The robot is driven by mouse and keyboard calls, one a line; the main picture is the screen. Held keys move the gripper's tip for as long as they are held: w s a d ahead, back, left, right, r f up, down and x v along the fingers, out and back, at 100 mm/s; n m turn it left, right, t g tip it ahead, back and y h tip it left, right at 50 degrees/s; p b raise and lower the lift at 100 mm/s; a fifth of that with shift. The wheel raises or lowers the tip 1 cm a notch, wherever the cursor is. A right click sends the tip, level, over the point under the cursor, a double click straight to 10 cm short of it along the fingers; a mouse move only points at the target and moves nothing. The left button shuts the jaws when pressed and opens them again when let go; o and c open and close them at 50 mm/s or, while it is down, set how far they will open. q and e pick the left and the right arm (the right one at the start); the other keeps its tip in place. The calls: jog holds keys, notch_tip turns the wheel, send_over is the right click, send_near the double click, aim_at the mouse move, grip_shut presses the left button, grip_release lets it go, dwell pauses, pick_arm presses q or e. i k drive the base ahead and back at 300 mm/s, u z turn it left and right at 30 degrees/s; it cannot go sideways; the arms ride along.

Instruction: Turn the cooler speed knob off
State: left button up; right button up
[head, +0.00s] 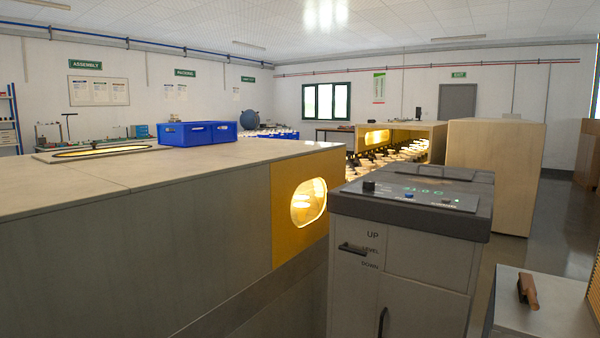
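A grey cabinet (400,260) with a dark top stands right of centre, close in front of me. Neither of my grippers is in view.
A black lever (352,248) marked UP, LEVEL, DOWN is on the cabinet's front. A long bench-like housing (130,240) with a lit window fills the left. A low cabinet (535,312) with a brown object (527,290) stands at lower right. Grey floor (540,240) shows beyond it.

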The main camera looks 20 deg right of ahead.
aim_at(368, 184)
jog(key=u, duration=0.1)
jog(key=i, duration=1.15)
jog(key=z, duration=0.3)
